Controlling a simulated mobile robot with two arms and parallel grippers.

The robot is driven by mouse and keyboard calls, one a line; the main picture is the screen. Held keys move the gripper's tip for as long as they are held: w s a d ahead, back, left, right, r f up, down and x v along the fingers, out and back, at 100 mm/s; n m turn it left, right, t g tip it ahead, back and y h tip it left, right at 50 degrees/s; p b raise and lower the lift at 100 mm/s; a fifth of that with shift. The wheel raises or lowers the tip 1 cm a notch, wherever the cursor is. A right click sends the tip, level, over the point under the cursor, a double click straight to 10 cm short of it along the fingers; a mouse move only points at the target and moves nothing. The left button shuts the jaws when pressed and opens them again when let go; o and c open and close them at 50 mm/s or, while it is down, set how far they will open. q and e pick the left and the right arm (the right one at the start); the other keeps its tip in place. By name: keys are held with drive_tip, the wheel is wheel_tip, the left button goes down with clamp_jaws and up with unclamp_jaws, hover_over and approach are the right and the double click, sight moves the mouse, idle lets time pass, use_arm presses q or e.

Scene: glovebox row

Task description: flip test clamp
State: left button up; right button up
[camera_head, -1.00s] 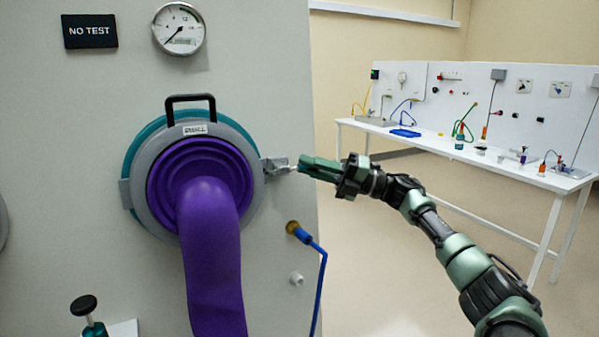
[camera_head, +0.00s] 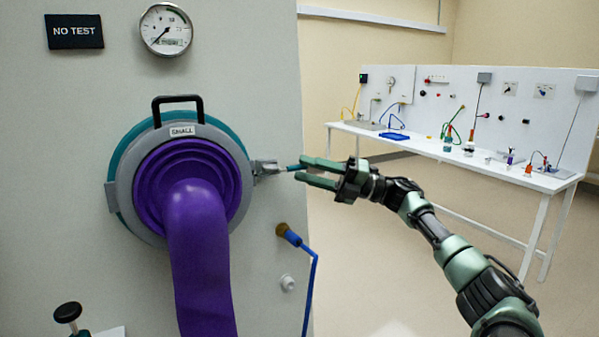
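The test clamp (camera_head: 266,168) is a grey metal latch on the right rim of the round port ring. Its lever points right and ends in a teal handle (camera_head: 295,168). My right gripper (camera_head: 301,169) is open, with its green fingers spread above and below the handle's end. I cannot tell whether either finger touches it. The port ring (camera_head: 119,198) is grey and teal, with a black handle on top and a "SMALL" label. A purple glove sleeve (camera_head: 203,260) hangs out of it. My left gripper is not in view.
A "NO TEST" sign (camera_head: 74,31) and a pressure gauge (camera_head: 166,29) are on the panel above. A blue hose (camera_head: 311,280) plugs in below the clamp. A black knob (camera_head: 67,312) is at lower left. A white bench (camera_head: 400,139) stands far back right beyond open floor.

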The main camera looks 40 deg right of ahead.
drive_tip(key=b+v, duration=0.1)
drive_tip(key=v, duration=0.4)
drive_tip(key=shift+s+d, duration=0.1)
drive_tip(key=shift+d, duration=0.05)
idle(0.5)
